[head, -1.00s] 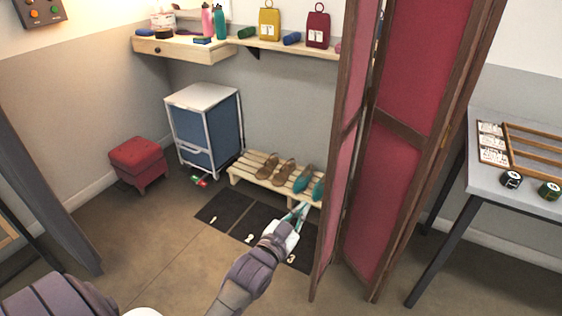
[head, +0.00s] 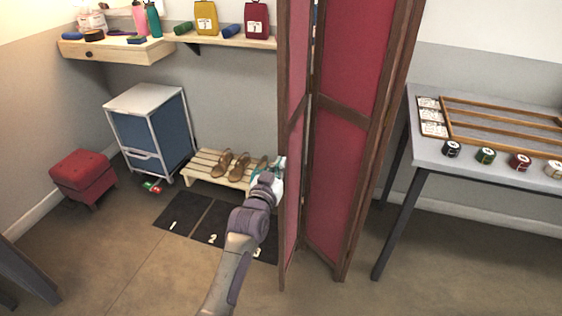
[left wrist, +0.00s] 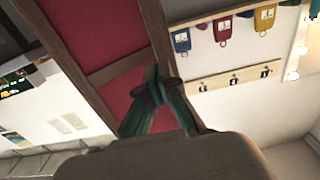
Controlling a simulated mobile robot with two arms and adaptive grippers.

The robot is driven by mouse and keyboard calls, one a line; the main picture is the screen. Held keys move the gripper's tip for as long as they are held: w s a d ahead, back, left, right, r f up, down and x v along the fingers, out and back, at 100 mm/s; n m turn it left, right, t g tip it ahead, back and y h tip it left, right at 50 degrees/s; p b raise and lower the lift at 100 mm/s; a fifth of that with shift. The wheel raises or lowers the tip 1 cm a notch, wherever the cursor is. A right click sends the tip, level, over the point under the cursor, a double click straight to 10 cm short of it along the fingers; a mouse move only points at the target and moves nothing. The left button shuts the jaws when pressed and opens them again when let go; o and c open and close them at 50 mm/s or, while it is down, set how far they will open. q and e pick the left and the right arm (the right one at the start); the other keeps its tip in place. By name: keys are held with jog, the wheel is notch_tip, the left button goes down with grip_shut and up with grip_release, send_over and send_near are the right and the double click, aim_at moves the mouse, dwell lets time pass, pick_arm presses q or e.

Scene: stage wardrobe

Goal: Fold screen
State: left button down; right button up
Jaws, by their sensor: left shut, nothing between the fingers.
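The folding screen (head: 340,125) has dark wooden frames and red panels. It stands upright in the head view, with its panels partly folded at an angle to each other. My left gripper (head: 280,163) is just left of the screen's left panel edge. In the left wrist view the screen (left wrist: 95,35) fills the upper left, and my left gripper's teal fingers (left wrist: 158,85) are together, empty, in front of its wooden edge. I cannot tell whether they touch it. My right gripper is not in view.
A shoe bench (head: 205,172) with shoes stands behind my left arm, beside numbered dark mats (head: 185,213). A blue drawer cabinet (head: 150,135) and red stool (head: 82,176) are at left. A grey table (head: 425,150) stands right of the screen. Floor in front is open.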

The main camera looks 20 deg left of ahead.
pick_arm(q)
jog(key=shift+w, duration=0.8)
jog(key=w, duration=0.1)
jog(key=w+a, duration=0.1)
jog(key=w, duration=0.1)
jog(key=w+a+b, duration=0.1)
jog(key=shift+w+a, duration=0.1)
jog(key=shift+w, duration=0.05)
